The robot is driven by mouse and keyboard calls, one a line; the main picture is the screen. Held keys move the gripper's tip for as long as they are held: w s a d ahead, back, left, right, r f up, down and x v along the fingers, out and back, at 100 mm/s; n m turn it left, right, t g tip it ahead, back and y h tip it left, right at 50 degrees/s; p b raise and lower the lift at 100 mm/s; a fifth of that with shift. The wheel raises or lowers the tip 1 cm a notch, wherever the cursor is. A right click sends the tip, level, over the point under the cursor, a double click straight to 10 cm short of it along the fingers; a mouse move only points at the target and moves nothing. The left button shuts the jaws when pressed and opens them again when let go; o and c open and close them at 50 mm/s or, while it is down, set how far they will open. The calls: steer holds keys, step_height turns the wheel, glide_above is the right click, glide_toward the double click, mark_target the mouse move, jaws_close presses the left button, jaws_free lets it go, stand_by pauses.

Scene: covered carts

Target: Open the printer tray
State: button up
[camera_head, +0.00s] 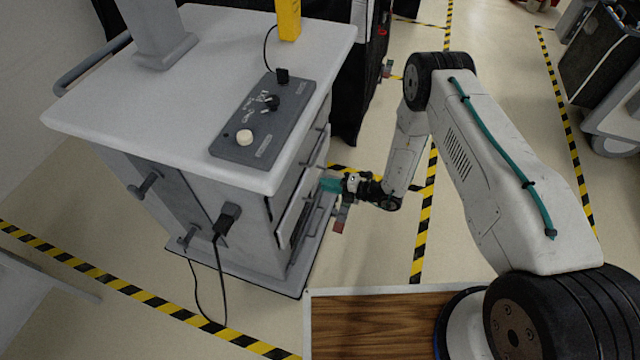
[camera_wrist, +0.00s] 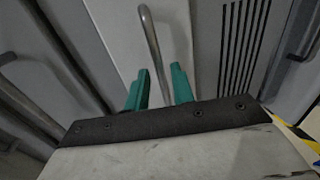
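A grey cart with a pale top (camera_head: 200,110) stands at the left, with handled fronts (camera_head: 294,210) on its right side. I cannot tell which front is the printer tray. My gripper (camera_head: 327,185) is close beside that side, its teal fingers pointing at the fronts. In the wrist view, a metal bar handle (camera_wrist: 151,40) runs down a light grey panel (camera_wrist: 113,32) into the space between the two teal fingers (camera_wrist: 160,86). The fingers are apart, with gaps beside the bar; I see no clear contact. The handle's lower end is hidden behind the gripper body.
A grey control box (camera_head: 264,120) with knobs and a yellow post (camera_head: 289,18) stand on the cart top. A black cable (camera_head: 215,270) hangs at its front. Open floor (camera_head: 385,255) with yellow-black tape lies right of the cart. Another dark cart (camera_head: 603,60) stands far right.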

steer(key=shift+x, duration=1.55)
jaws_close()
